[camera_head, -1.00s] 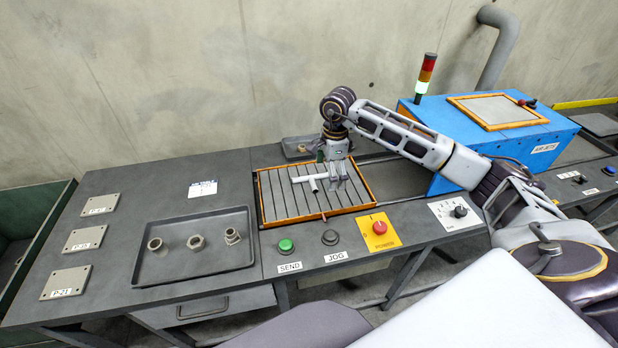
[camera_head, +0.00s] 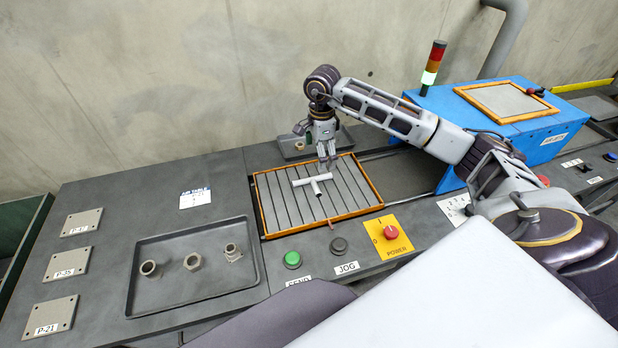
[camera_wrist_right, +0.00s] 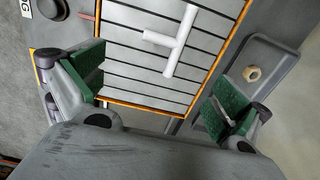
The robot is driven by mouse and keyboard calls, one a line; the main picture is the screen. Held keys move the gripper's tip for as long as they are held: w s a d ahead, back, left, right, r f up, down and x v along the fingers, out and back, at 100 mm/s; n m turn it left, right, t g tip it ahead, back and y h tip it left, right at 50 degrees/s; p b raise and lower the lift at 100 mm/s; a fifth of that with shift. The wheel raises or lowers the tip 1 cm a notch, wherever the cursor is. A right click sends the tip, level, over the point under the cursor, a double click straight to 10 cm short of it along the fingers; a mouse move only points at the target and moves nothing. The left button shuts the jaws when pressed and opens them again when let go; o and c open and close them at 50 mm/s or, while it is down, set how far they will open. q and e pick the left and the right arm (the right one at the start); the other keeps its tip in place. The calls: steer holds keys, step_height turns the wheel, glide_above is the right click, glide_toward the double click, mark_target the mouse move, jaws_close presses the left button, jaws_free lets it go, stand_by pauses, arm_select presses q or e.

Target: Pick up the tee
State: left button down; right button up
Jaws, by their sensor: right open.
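The tee (camera_head: 314,181) is a white T-shaped pipe piece lying on the slatted, orange-framed table (camera_head: 264,205). In the right wrist view the tee (camera_wrist_right: 177,42) lies beyond the fingers, near the top middle, with nothing touching it. My right gripper (camera_head: 327,161) hangs over the far part of the slatted table, just behind the tee in the head view. Its green-padded fingers (camera_wrist_right: 160,92) are wide apart with nothing between them. My left gripper is not in view.
A grey tray (camera_head: 146,303) with several fittings lies to the left. A smaller tray (camera_head: 345,139) with a ring-shaped fitting (camera_wrist_right: 252,73) stands behind the slatted table. A green button (camera_head: 292,259), a red knob (camera_head: 391,232) and a blue machine (camera_head: 480,125) are nearby.

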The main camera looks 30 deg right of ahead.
glide_above(318, 185)
step_height(318, 185, down, 7)
steer(key=shift+f+p, duration=0.15)
steer(key=shift+p, duration=0.2)
steer(key=shift+f, duration=0.55)
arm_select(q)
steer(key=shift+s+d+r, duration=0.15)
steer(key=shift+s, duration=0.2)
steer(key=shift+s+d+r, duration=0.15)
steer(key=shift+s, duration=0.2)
arm_select(e)
steer(key=shift+f, duration=0.1)
